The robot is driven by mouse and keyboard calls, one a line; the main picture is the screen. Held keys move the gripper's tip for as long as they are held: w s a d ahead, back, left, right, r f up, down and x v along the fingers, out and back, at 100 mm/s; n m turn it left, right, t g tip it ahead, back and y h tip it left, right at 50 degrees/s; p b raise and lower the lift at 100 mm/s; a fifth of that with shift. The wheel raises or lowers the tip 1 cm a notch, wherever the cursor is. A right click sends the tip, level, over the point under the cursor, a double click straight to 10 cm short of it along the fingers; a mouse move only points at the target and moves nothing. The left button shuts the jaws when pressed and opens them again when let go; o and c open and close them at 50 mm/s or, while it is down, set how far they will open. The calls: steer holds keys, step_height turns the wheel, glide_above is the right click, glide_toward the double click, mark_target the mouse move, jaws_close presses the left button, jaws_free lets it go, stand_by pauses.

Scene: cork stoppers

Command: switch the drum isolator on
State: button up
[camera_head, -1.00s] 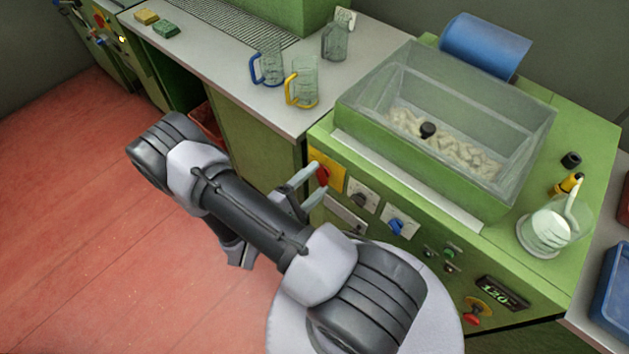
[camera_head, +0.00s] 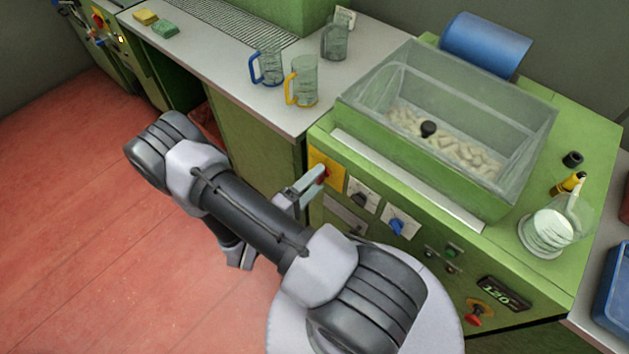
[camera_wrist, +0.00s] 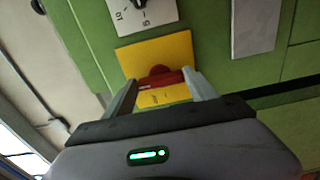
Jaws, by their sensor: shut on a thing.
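The drum isolator is a red rotary handle (camera_head: 322,174) on a yellow plate (camera_head: 328,168) at the left end of the green machine's front. My gripper (camera_head: 314,180) reaches it from the left, its fingers shut on the handle. In the wrist view the red handle (camera_wrist: 160,76) lies crosswise between the two fingertips, in front of the yellow plate (camera_wrist: 165,52). Part of the handle and the plate's lower markings are hidden by the fingers, so I cannot read the handle's setting.
Beside the isolator are a dark knob (camera_head: 360,198), a blue knob (camera_head: 396,226) and a red button (camera_head: 473,318). A clear-walled bin (camera_head: 440,130) of corks tops the machine. Jugs (camera_head: 302,82) stand on the bench to the left. The red floor at left is clear.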

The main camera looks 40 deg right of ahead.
steer(key=o, duration=1.4)
steer(key=shift+c, duration=0.2)
steer(key=shift+a, duration=0.1)
steer(key=s+a+p, duration=0.1)
steer(key=a+p, duration=0.2)
steer(key=a, duration=1.4)
steer(key=shift+s+a, duration=0.15)
steer(key=shift+s, duration=0.05)
